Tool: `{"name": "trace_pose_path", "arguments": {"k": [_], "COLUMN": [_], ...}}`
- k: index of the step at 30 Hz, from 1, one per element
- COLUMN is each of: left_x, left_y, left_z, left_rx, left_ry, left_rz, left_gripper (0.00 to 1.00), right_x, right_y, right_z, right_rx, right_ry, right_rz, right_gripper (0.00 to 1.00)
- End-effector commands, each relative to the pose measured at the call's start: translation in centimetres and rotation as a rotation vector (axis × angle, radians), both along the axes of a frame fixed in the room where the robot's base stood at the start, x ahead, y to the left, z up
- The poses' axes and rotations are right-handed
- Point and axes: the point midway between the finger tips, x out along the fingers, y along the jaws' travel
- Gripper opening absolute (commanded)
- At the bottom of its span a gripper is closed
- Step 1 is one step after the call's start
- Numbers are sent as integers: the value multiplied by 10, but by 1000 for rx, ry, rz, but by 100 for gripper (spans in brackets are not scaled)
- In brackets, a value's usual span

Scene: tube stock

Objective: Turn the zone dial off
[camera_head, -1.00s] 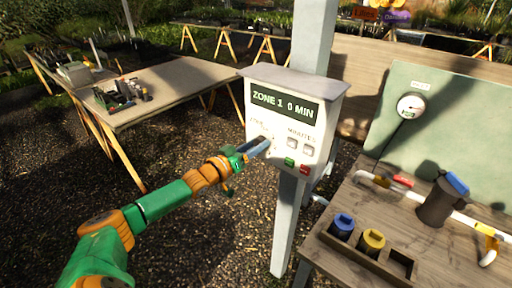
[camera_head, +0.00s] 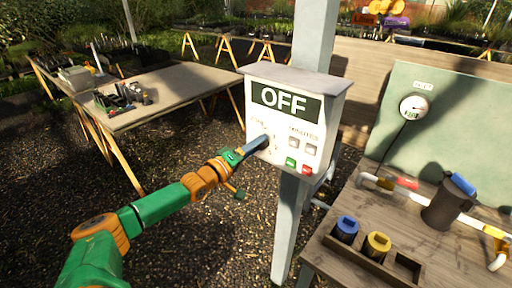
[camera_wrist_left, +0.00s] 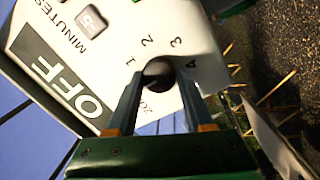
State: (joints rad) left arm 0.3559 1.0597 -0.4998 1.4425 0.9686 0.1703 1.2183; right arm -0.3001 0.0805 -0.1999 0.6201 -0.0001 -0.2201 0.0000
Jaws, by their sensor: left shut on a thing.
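The control box (camera_head: 291,87) is white and mounted on a grey post; its display (camera_head: 285,102) reads OFF. The zone dial (camera_wrist_left: 158,72) is a dark round knob on the box's face, with the numbers 1 to 4 around it in the left wrist view. My left gripper (camera_head: 262,141) reaches the dial from the lower left. In the left wrist view its two fingers (camera_wrist_left: 160,95) sit on either side of the knob, shut on it. In the head view the fingers hide most of the dial. My right gripper is not in view.
Button pairs, a green button (camera_head: 291,162) and a red button (camera_head: 307,169) sit beside the dial. A wooden bench (camera_head: 345,262) with blue and yellow capped parts, a pipe and a gauge (camera_head: 413,107) stands right. Another table (camera_head: 170,90) stands left, with gravel between.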

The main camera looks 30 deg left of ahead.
Motion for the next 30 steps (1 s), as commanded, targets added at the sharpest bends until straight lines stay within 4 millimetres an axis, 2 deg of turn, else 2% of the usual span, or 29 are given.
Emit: {"name": "trace_pose_path", "arguments": {"k": [17,18,21,30], "left_x": [0,0,0,0], "left_y": [-1,-1,0,0], "left_z": [-3,-3,-2,-1], "left_rx": [-33,-33,-32,-32], "left_ry": [8,8,8,6], "left_rz": [-1,-1,0,0], "left_gripper": [0,54,81,82], "right_x": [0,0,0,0], "right_y": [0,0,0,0], "right_z": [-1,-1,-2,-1], "right_rx": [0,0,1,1], "right_ry": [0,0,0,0], "right_rz": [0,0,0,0], "right_gripper": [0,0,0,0]}}
